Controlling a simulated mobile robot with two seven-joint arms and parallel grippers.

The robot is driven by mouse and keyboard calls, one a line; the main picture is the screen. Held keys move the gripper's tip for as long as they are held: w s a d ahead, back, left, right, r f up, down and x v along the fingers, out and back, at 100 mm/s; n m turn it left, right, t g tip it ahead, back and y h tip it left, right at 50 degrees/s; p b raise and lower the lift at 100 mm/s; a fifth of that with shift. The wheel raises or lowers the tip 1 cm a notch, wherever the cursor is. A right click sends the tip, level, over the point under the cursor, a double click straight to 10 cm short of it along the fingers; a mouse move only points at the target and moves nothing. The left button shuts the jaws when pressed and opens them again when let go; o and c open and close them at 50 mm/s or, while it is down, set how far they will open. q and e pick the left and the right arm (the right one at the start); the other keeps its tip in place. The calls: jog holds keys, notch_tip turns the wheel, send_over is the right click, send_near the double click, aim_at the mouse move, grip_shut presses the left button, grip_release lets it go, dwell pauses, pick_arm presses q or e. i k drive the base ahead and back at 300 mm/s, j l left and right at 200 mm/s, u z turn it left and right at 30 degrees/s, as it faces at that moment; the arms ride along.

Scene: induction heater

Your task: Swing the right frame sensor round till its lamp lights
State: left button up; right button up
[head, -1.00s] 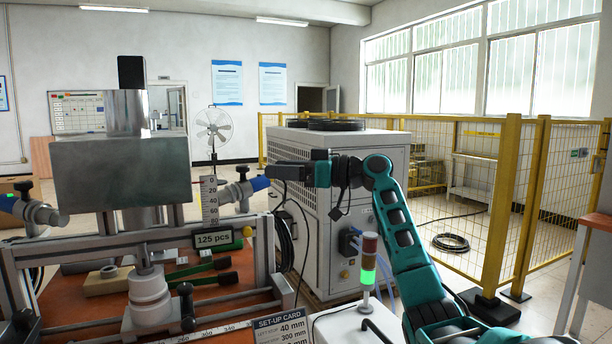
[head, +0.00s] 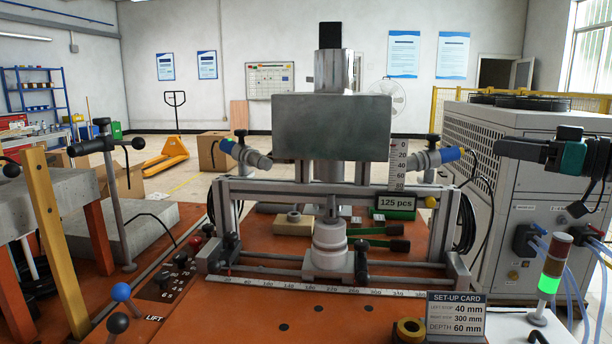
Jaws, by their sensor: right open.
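The right frame sensor (head: 426,159) is a grey barrel with a blue rear end and a dark knob on top. It is clamped at the right post of the frame (head: 443,217), its blue end tilted slightly up to the right. I cannot make out whether its lamp is lit. The similar left frame sensor (head: 248,156) sits at the left post, blue end pointing left. My right gripper (head: 497,147) is open and empty, to the right of the right sensor's blue end, with a visible gap between them. My left gripper is out of view.
A big grey block (head: 332,127) hangs over the frame's middle. A set-up card (head: 456,316) and a signal tower (head: 550,270) with its green segment lit stand at front right. A large grey cabinet (head: 490,140) is behind my right arm.

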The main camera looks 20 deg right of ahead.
aim_at(427, 159)
jog(key=k+l, duration=0.3)
jog(key=k, duration=0.15)
jog(key=k+l, duration=0.3)
jog(key=k, duration=0.15)
